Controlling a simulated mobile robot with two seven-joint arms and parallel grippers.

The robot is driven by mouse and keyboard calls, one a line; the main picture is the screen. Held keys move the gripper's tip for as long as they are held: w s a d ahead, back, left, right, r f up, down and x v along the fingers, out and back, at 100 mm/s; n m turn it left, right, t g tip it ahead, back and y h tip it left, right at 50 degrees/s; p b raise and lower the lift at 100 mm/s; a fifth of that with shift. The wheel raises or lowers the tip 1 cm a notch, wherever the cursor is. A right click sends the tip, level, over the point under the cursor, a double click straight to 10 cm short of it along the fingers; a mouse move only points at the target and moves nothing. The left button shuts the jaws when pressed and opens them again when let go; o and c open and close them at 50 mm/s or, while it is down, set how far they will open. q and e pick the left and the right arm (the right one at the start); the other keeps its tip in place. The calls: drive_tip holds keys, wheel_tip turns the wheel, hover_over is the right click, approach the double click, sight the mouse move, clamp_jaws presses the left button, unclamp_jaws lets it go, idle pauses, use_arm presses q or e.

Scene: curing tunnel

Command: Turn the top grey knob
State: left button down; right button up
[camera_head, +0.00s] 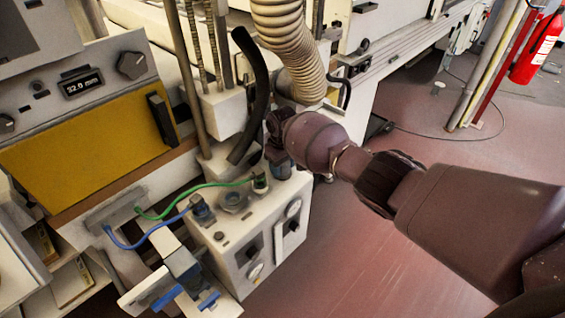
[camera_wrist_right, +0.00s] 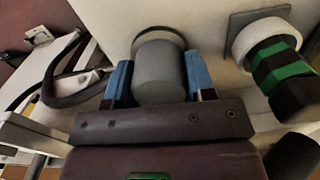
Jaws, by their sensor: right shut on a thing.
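The grey knob (camera_wrist_right: 160,72) is a plain grey cylinder against a pale panel in the right wrist view. My right gripper (camera_wrist_right: 158,85) has its two blue fingers on either side of it and is shut on it. In the head view my right gripper (camera_head: 279,160) is at the far top edge of a pale control box (camera_head: 232,240), with its dark arm reaching in from the right. The knob is hidden there behind the gripper.
A green hose (camera_head: 190,187) and a blue hose (camera_head: 145,240) run to fittings on the box top. A green-and-black fitting (camera_wrist_right: 275,70) is beside the knob. A black hose (camera_head: 253,90) and a ribbed duct (camera_head: 290,45) are close behind the gripper. Open floor (camera_head: 350,265) is at right.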

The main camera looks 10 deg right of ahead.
drive_tip(key=m+p, duration=0.1)
drive_tip(key=m, duration=0.1)
drive_tip(key=shift+a+r+m, duration=0.1)
drive_tip(key=shift+m, duration=0.3)
drive_tip(key=m, duration=0.2)
drive_tip(key=shift+m+p, duration=0.3)
drive_tip(key=shift+p, duration=0.05)
drive_tip(key=m, duration=0.3)
drive_tip(key=shift+m+p, duration=0.3)
drive_tip(key=shift+p, duration=0.1)
drive_tip(key=shift+m, duration=0.5)
drive_tip(key=o, duration=0.9)
